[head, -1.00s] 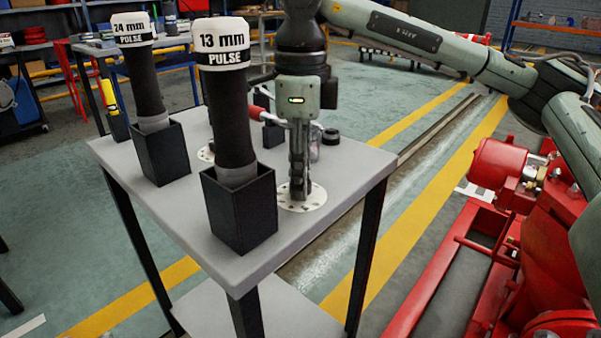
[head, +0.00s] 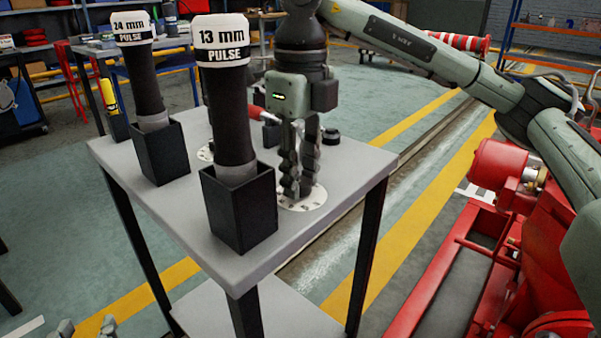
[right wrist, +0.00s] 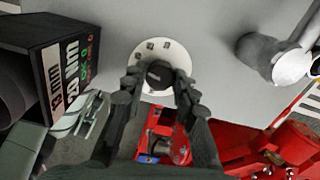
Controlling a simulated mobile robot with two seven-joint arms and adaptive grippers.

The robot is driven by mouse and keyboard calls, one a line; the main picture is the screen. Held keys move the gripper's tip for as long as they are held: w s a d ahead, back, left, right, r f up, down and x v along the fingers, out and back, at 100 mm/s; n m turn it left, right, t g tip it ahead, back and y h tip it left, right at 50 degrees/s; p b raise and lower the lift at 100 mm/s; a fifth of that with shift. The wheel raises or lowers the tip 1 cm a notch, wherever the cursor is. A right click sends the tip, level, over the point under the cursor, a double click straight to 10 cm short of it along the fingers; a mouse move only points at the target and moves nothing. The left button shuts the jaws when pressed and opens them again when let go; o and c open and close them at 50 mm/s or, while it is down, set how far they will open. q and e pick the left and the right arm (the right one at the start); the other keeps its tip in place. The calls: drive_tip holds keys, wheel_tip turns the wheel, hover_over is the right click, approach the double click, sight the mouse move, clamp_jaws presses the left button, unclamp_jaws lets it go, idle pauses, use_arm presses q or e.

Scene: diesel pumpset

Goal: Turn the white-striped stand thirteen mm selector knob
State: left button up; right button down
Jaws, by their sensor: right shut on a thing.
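The selector knob (right wrist: 159,73) is a small dark knob at the middle of a round white dial plate (right wrist: 180,54) in the right wrist view. The dial plate also shows on the grey stand top in the head view (head: 318,200). My right gripper (head: 298,190) points straight down over the dial. Its two fingers (right wrist: 158,80) are on either side of the knob and shut on it. The knob is hidden behind the fingers in the head view, and I cannot make out its white stripe. My left gripper (head: 90,328) shows only its fingertips at the bottom edge, apart and empty.
The 13 mm pulse tool (head: 232,110) stands in a black holder (head: 240,215) close left of my right gripper. A 24 mm tool (head: 140,70) stands in another holder. Red machinery (head: 500,170) fills the right.

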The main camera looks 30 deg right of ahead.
drive_tip(key=shift+m, duration=1.8)
drive_tip(key=m, duration=0.2)
drive_tip(key=shift+m+p, duration=0.35)
drive_tip(key=shift+m, duration=0.05)
use_arm(q)
drive_tip(key=shift+g+y, duration=0.6)
drive_tip(key=shift+g, duration=0.3)
drive_tip(key=shift+s+a+f, duration=0.2)
drive_tip(key=shift+a+f, duration=0.5)
drive_tip(key=shift+f, duration=0.3)
drive_tip(key=shift+s+a+f, duration=0.2)
drive_tip(key=shift+a+f, duration=0.45)
drive_tip(key=shift+f, duration=0.35)
use_arm(e)
drive_tip(key=shift+m, duration=0.7)
drive_tip(key=c, duration=1.2)
unclamp_jaws()
use_arm(q)
drive_tip(key=shift+d+r, duration=0.1)
use_arm(e)
drive_tip(key=shift+r, duration=0.1)
